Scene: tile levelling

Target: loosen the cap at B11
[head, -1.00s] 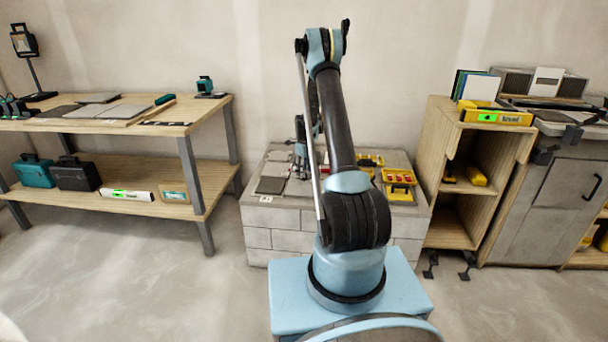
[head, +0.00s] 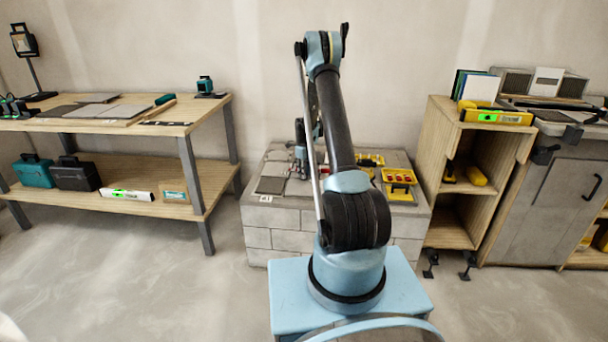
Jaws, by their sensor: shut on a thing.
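The block-built bench (head: 330,222) stands in the middle with grey tiles on its top. A darker grey tile (head: 270,185) lies at its left front, with a small white label marked A1 (head: 265,198) in front of it. My gripper (head: 299,172) points down at the tiles on the left part of the bench, partly behind my arm. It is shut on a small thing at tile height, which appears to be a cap. The cap itself is hidden or too small to make out, and I cannot read B11 from here.
A yellow tray (head: 399,184) with red pieces sits at the bench's right, with another yellow tray (head: 370,160) behind it. A wooden workbench (head: 215,115) stands left and a wooden shelf unit (head: 432,165) stands close on the right. Open floor lies front left.

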